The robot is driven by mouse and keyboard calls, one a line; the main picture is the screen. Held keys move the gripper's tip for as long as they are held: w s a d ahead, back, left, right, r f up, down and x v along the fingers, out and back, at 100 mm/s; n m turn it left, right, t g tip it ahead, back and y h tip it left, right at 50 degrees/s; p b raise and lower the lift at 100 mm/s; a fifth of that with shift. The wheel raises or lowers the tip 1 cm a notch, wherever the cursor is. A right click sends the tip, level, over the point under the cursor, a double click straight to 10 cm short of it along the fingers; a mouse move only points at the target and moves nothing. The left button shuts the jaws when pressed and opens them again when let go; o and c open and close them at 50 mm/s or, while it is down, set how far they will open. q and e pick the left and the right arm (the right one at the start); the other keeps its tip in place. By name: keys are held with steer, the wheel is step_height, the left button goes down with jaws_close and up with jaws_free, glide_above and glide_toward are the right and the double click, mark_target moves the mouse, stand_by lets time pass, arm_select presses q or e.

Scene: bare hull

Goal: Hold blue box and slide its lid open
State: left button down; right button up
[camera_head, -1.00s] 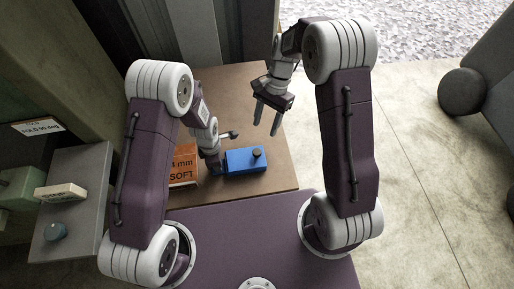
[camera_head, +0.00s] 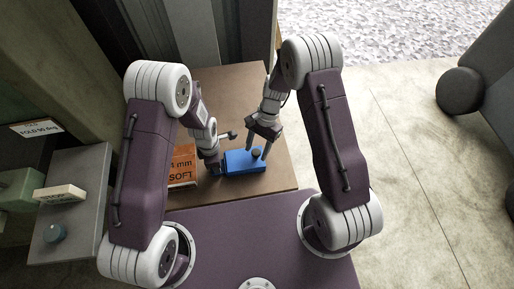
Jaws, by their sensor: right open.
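The blue box (camera_head: 236,168) lies on the brown table top, with a dark round knob (camera_head: 256,153) on its upper face. My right gripper (camera_head: 257,152) points down over the box with its fingers apart. The knob shows between its two fingertips; I cannot tell whether they touch it. My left gripper (camera_head: 215,168) is at the left end of the box, its fingers mostly hidden by its own wrist and dark against the box. Whether it is closed on the box cannot be made out.
An orange box with printed lettering (camera_head: 183,167) stands just left of the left gripper. The brown table (camera_head: 270,185) is clear in front of and to the right of the blue box.

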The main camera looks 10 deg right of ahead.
jaws_close()
stand_by(1.4)
